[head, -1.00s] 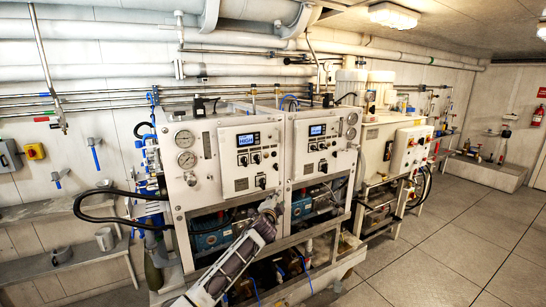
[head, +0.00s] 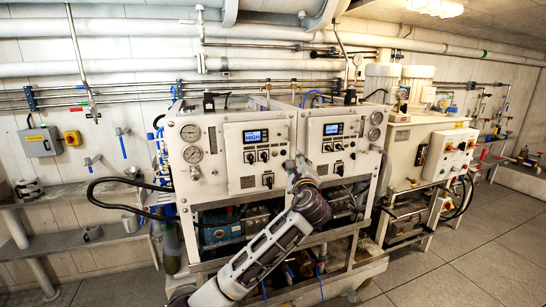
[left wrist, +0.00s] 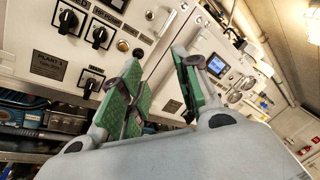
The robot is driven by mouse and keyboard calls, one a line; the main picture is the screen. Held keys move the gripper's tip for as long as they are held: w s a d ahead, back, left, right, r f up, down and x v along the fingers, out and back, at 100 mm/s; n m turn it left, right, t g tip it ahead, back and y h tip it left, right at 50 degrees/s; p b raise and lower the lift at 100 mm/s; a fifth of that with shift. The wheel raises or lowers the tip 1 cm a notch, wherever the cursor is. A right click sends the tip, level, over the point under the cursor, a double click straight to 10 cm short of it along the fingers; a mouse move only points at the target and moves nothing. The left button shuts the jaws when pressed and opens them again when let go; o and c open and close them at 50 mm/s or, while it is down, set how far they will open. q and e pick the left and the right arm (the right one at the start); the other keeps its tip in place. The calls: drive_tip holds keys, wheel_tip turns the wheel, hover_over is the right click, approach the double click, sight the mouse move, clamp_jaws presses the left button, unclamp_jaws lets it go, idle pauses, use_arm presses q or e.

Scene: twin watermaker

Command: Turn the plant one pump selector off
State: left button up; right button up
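Two white watermaker control panels stand side by side, a left panel (head: 230,170) and a right panel (head: 310,170). Each has a lit display, a pair of black selectors and one lower black selector. The left panel's lower selector (head: 268,180) is just left of my left gripper (head: 296,168). In the left wrist view my left gripper (left wrist: 160,62) is open and empty, with green pads apart. The near panel there shows two upper selectors, a lower selector (left wrist: 92,83) and a label (left wrist: 48,66) beginning "PLANT"; its number is unclear. My right gripper is out of view.
Pressure gauges (head: 191,143) sit on the left panel's side. Blue pumps and frame bars (head: 222,230) lie below the panels. A black hose (head: 110,205) loops out at the left. A cabinet with buttons (head: 450,153) stands at the right. The floor (head: 470,250) at the right is clear.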

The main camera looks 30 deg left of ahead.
use_arm(q)
drive_tip(key=s+a+f+m+g+y, duration=0.1)
drive_tip(key=s+a+m+g+y, duration=0.2)
drive_tip(key=m, duration=0.3)
drive_tip(key=shift+s+a+f+m+g, duration=0.3)
drive_tip(key=shift+s+a+f+g, duration=0.1)
drive_tip(key=shift+s+a+g, duration=0.35)
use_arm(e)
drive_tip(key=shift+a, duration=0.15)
use_arm(q)
drive_tip(key=shift+d, duration=0.1)
drive_tip(key=shift+w, duration=0.1)
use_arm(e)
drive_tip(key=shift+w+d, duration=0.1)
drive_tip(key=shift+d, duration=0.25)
